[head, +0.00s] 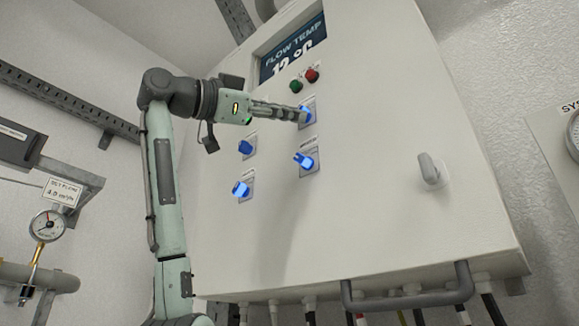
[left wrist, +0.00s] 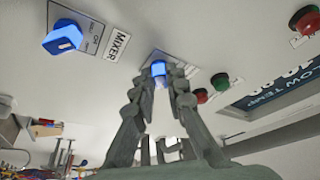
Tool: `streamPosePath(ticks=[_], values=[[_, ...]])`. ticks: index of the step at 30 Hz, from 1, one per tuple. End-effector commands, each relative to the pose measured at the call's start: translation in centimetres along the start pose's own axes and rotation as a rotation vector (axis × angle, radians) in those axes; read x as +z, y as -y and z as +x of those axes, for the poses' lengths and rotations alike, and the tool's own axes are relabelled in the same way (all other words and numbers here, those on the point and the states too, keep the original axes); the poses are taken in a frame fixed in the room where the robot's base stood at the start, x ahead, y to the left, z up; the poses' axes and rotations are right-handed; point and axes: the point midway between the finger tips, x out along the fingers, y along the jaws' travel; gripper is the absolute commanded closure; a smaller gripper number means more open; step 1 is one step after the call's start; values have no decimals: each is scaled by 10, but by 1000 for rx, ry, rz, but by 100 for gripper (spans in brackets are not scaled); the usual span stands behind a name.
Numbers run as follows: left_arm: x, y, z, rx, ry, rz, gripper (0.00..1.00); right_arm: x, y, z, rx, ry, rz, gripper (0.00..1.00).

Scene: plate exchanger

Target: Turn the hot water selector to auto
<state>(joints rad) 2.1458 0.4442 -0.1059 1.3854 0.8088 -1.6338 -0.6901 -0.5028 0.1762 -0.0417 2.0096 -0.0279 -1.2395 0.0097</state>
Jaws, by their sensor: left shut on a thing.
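My left gripper (head: 297,114) reaches across the cabinet front from the left, its fingers shut on the upper right blue selector knob (head: 306,112). In the left wrist view, the fingertips (left wrist: 160,82) close around this blue knob (left wrist: 158,67) from both sides. Its label and its setting are hidden or too small to read. Below it in the head view is another blue knob (head: 304,161); in the left wrist view this neighbouring knob (left wrist: 62,39) has a label reading MIXER (left wrist: 118,43). My right gripper is not in view.
Two more blue knobs (head: 246,147) (head: 241,189) sit on the left. A green button (head: 295,86) and a red button (head: 312,75) are above, under the display (head: 292,46). A grey handle (head: 430,170) sticks out at right. A gauge (head: 47,226) is at far left.

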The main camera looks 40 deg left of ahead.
Motion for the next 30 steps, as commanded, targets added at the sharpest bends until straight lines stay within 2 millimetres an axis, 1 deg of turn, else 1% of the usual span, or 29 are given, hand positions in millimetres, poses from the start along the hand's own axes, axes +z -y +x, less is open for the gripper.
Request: streamPosePath(ticks=[13,14,18,26,30], values=[[0,0,0,2,0,11,100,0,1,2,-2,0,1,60],[0,0,0,2,0,11,85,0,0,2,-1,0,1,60],[0,0,0,2,0,10,68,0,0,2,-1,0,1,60],[0,0,0,3,0,9,66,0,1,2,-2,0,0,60],[0,1,-7,0,-1,9,66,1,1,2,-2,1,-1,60]])
